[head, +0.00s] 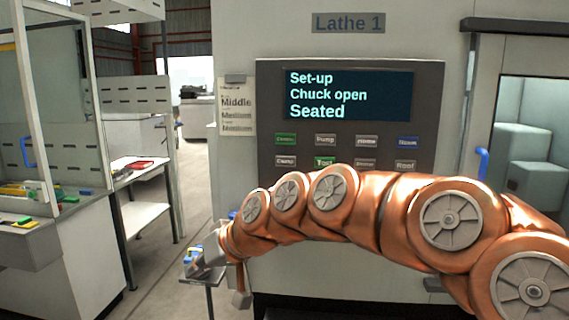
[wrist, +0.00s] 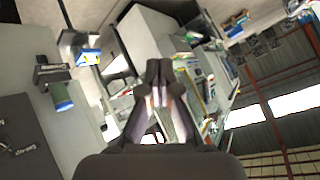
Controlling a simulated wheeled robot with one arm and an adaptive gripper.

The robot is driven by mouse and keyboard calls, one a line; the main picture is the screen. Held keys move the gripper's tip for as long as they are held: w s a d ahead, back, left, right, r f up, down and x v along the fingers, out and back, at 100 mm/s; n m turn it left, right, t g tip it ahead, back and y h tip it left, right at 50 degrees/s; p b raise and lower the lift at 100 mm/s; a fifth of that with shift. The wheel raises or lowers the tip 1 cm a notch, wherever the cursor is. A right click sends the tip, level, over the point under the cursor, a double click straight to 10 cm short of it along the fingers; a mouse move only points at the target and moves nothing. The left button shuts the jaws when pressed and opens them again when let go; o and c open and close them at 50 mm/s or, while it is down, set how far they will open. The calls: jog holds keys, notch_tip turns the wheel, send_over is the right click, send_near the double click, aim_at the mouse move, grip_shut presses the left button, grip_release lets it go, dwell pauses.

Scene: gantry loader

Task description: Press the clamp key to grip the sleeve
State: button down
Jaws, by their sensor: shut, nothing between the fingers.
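The control panel (head: 350,100) of the machine marked Lathe 1 faces me in the head view. Its screen (head: 348,96) reads "Set-up, Chuck open, Seated". Two rows of small keys show below it. A grey key at the lower left (head: 285,161) seems to read "Clamp", but the lettering is blurred. A green key (head: 285,139) sits above it. My arm crosses in front of the panel's lower part and hides what is there. My gripper (wrist: 155,75) is shut and empty in the wrist view, away from the keys. I cannot make out the sleeve.
A paper card (head: 236,107) hangs left of the panel. A door with a blue handle (head: 481,164) and a window is at the right. A glazed bench (head: 60,250) and shelving (head: 150,215) stand left, with open floor between them and the lathe.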

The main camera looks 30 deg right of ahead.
aim_at(286, 165)
jog(key=w+d+r+m+t, duration=0.35)
jog(key=w+d+r, duration=0.35)
jog(key=w+d, duration=0.25)
jog(key=w+d+r+m+t+h, duration=0.1)
jog(key=d+r+m+t+h, duration=0.1)
jog(key=d, duration=0.7)
jog(key=w+d+r+m+t+h, duration=0.1)
jog(key=w+d+t+h, duration=0.1)
jog(key=d, duration=0.7)
jog(key=shift+r+m+t+h, duration=0.3)
jog(key=shift+r+m+t, duration=0.05)
jog(key=shift+r, duration=0.05)
jog(key=shift+w+d+f+p, duration=0.1)
jog(key=shift+w+d+p, duration=0.3)
jog(key=shift+w+d, duration=1.1)
jog(key=shift+w+d+p, duration=0.35)
jog(key=shift+w+d, duration=0.8)
jog(key=shift+w, duration=0.5)
jog(key=shift+w+d, duration=0.15)
jog(key=shift+d, duration=0.05)
